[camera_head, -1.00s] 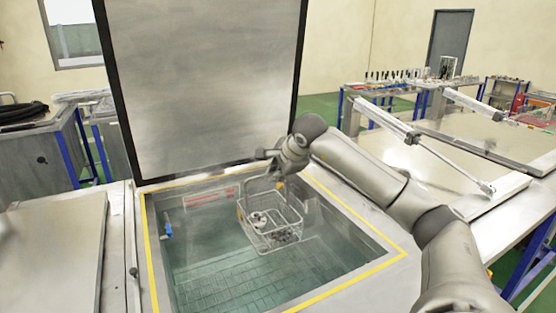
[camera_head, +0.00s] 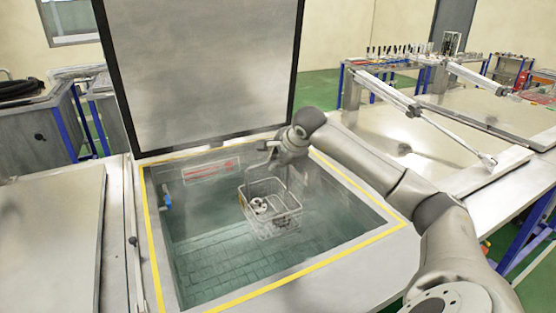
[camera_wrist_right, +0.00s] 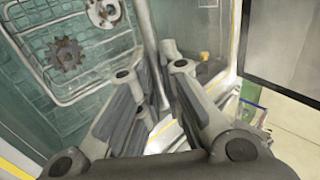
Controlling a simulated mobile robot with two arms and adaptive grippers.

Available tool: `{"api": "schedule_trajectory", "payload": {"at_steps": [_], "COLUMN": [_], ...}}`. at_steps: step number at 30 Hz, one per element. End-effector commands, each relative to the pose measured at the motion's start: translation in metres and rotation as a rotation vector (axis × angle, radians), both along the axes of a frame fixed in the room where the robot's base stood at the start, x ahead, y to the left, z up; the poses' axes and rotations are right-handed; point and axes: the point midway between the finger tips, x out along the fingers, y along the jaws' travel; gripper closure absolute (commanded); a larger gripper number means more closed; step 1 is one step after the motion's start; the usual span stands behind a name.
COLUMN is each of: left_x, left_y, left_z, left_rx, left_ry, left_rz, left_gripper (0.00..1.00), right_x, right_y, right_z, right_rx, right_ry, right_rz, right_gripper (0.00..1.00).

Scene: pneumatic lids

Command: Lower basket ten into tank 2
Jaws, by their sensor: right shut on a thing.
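The wire basket (camera_head: 270,208) hangs inside the open tank (camera_head: 205,240), towards its back right, above the tiled floor. It holds several metal parts, and gear-like pieces (camera_wrist_right: 66,54) show in the right wrist view. My right gripper (camera_head: 272,150) is above the basket at the tank's back right and is shut on the basket's upright handle bar. The handle (camera_wrist_right: 152,50) runs between the fingers in the right wrist view. I cannot tell whether the basket touches the water. The tank's lid (camera_head: 205,75) stands raised behind it. My left gripper is not in view.
A yellow line (camera_head: 405,222) edges the tank opening. A blue valve (camera_head: 167,203) sits on the tank's left wall. Closed lids lie at the left (camera_head: 50,235) and right (camera_head: 400,155), with a pneumatic cylinder (camera_head: 445,132) over the right one.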

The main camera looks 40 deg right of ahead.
Motion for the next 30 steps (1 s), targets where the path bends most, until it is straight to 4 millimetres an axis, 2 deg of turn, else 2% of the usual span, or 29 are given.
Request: {"api": "schedule_trajectory", "payload": {"at_steps": [30], "left_x": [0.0], "left_y": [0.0], "left_z": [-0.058], "left_rx": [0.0], "left_ry": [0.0], "left_rz": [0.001], "left_gripper": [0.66], "right_x": [0.0], "right_y": [-0.001], "right_z": [-0.076], "right_rx": [-0.001], "right_ry": [-0.005], "right_rz": [-0.001], "right_gripper": [1.0]}}
